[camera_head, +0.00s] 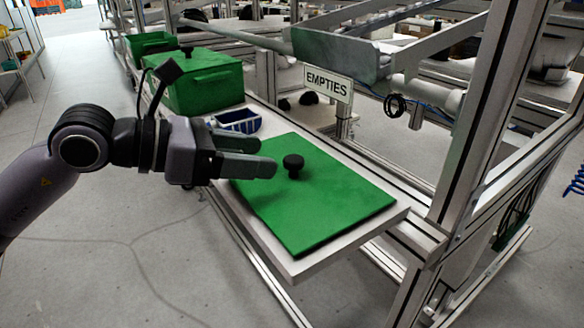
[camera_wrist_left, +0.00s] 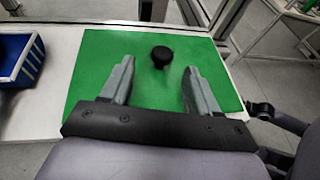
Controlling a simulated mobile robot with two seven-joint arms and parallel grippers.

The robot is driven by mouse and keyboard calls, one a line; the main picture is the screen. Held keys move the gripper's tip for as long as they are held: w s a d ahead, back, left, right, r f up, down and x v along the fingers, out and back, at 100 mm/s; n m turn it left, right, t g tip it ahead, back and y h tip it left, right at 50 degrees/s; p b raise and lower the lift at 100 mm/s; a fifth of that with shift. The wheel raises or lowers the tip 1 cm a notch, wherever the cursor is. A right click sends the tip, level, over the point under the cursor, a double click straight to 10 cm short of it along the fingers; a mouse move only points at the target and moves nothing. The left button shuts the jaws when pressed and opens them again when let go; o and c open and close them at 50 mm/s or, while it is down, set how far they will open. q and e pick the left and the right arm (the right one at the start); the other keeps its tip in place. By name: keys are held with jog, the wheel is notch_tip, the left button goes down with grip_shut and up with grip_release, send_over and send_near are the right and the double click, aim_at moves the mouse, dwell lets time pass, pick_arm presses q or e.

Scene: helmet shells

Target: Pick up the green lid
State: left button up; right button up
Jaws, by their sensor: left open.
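The green lid (camera_head: 325,205) is a flat square panel lying on the pale shelf, with a black round knob (camera_head: 293,164) standing up near its middle. In the left wrist view the lid (camera_wrist_left: 150,95) fills the middle, and its knob (camera_wrist_left: 161,56) shows ahead of the fingertips, between their lines. My left gripper (camera_head: 276,156) is open and empty. It is just left of the knob in the head view and appears to be above the lid, apart from the knob. In the left wrist view my left gripper (camera_wrist_left: 158,66) has a finger on each side. My right gripper is not in view.
A green box with a lid (camera_head: 205,80) stands on the shelf behind. A blue bin (camera_head: 238,121) sits between it and the green panel. An EMPTIES sign (camera_head: 329,82) and metal frame posts (camera_head: 490,110) stand beyond the shelf. Open floor lies at left.

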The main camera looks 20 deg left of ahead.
aim_at(294, 158)
pick_arm(q)
jog(key=shift+p+x, duration=0.7)
jog(key=shift+x, duration=2.85)
jog(key=shift+s+d+r, duration=0.1)
grip_shut()
jog(key=shift+r, duration=0.1)
